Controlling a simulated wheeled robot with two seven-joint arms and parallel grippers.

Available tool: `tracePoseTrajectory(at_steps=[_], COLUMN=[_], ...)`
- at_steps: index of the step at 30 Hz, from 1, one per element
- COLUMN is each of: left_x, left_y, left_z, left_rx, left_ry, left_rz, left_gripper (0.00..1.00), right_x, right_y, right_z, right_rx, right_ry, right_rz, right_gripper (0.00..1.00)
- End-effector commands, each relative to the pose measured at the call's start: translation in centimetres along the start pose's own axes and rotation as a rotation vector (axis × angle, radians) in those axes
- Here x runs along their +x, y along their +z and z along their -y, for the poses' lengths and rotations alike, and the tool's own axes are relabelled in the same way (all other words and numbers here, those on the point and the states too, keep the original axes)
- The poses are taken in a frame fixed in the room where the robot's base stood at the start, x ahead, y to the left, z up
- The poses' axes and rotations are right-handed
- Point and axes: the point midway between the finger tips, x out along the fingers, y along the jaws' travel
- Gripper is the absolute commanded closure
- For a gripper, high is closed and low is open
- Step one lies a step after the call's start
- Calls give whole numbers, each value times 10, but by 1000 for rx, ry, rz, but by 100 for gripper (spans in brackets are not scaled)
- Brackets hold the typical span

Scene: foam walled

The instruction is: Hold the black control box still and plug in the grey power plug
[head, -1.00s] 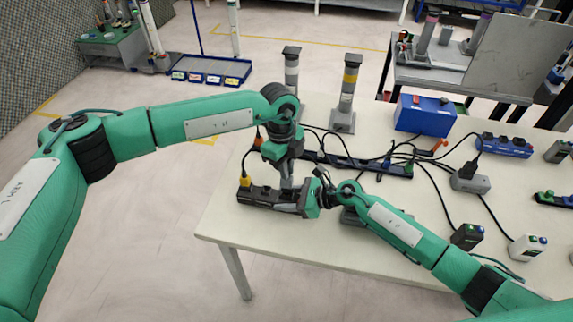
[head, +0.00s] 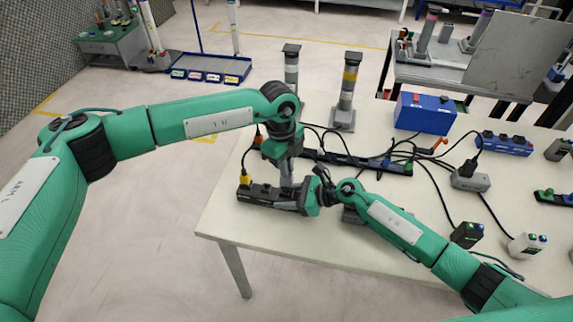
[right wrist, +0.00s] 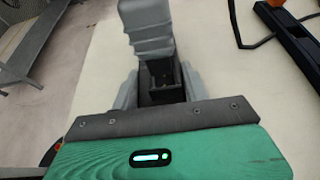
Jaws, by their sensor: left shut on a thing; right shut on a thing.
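The long black control box (head: 258,195) lies on the table's near left part, with a yellow plug (head: 244,179) at its left end. My right gripper (head: 300,200) comes in from the right and is shut on the box's right end. In the right wrist view its grey fingers stand either side of the dark box end (right wrist: 160,80). My left gripper (head: 287,184) points down onto the box beside the right gripper; its grey fingers (right wrist: 147,35) reach the box top. It is shut on what seems to be the grey power plug, mostly hidden by the fingers; seating cannot be judged.
A long dark socket strip (head: 350,161) with several cables lies behind the grippers. Two grey posts (head: 345,95) stand at the back. A blue case (head: 425,114), a grey box (head: 470,181) and small boxes sit right. The front left tabletop (head: 225,220) is clear.

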Motion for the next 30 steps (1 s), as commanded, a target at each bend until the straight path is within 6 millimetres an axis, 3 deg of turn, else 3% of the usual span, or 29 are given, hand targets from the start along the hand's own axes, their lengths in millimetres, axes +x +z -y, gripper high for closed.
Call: tracePoseTrajectory(at_steps=[30], left_x=[16], left_y=[2], left_z=[0], left_rx=[0], left_ry=[0], left_rz=[1], left_gripper=[100], right_x=[0], right_y=[1], right_z=[0], right_rx=[0], right_ry=[0], right_rz=[1], right_gripper=[83])
